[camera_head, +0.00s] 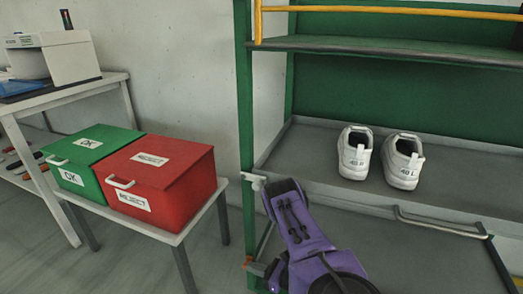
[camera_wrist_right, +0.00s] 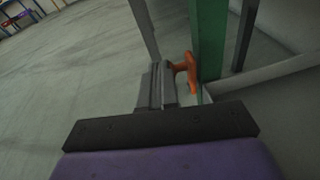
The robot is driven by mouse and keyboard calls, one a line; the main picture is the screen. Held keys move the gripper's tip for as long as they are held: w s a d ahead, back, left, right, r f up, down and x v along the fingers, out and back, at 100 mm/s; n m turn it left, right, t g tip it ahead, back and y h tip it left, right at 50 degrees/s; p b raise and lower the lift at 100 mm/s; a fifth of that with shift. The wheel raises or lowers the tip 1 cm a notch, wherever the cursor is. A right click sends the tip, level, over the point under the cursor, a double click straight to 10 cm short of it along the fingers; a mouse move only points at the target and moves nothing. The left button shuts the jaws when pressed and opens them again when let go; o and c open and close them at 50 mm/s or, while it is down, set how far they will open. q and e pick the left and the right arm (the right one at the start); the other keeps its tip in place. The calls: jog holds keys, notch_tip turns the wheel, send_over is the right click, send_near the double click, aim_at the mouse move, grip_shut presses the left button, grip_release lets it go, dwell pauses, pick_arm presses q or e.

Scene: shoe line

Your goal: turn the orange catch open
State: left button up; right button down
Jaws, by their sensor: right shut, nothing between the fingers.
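The orange catch (camera_wrist_right: 188,70) is on the green post (camera_wrist_right: 208,40) in the right wrist view. It also shows as a small orange spot low on the post in the head view (camera_head: 248,262). My right gripper (camera_wrist_right: 157,72) is shut and empty, with its fingertips just left of the catch. I cannot tell whether they touch it. In the head view my purple right arm hides most of the area around the gripper. My left gripper is not in view.
A green box (camera_head: 75,145) and a red box (camera_head: 185,178) stand on a low table left of the rack. A pair of white shoes (camera_head: 354,155) sits on the rack's grey shelf (camera_head: 300,150). A metal handle bar (camera_head: 440,225) runs along the shelf front.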

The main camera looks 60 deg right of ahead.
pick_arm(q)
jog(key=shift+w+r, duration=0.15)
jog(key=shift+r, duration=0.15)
pick_arm(e)
jog(key=shift+w+r, duration=0.2)
jog(key=shift+w, duration=0.2)
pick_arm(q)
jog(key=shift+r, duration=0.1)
pick_arm(e)
jog(key=shift+w+a+r, duration=0.1)
jog(key=shift+w, duration=0.1)
pick_arm(q)
jog(key=shift+p, duration=0.3)
